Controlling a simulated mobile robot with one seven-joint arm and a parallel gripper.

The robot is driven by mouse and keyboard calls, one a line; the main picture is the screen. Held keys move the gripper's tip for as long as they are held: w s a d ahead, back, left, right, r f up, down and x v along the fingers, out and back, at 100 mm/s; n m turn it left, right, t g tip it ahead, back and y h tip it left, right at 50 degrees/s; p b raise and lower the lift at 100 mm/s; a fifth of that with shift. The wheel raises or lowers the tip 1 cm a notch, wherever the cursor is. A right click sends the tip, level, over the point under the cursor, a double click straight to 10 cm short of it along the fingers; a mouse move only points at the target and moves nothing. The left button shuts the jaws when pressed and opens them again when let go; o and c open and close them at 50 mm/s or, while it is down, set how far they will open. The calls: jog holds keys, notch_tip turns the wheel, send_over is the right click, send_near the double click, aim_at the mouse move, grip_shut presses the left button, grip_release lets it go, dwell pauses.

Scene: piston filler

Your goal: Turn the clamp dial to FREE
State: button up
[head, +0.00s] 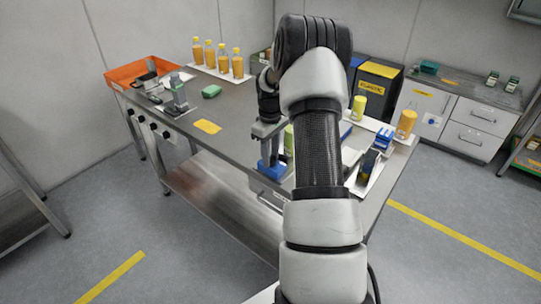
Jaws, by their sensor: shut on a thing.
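Several round black dials (153,125) sit on the front edge of the workbench (180,185) at its left end. Their labels are too small to read, so I cannot tell which is the clamp dial or where it points. My gripper (267,145) points down over the front of the bench, well to the right of the dials. It is shut on a blue object (270,170) at its tips, at the front edge. My arm hides part of the bench to the right.
A grey filler machine (178,95) stands above the dials, with an orange tray (139,72) behind. The floor before the dials is clear.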

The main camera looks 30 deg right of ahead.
jog(key=o, duration=1)
jog(key=shift+o, duration=0.2)
notch_tip(320, 180, up, 18)
jog(key=shift+f+p, duration=0.25)
jog(key=shift+p, duration=0.05)
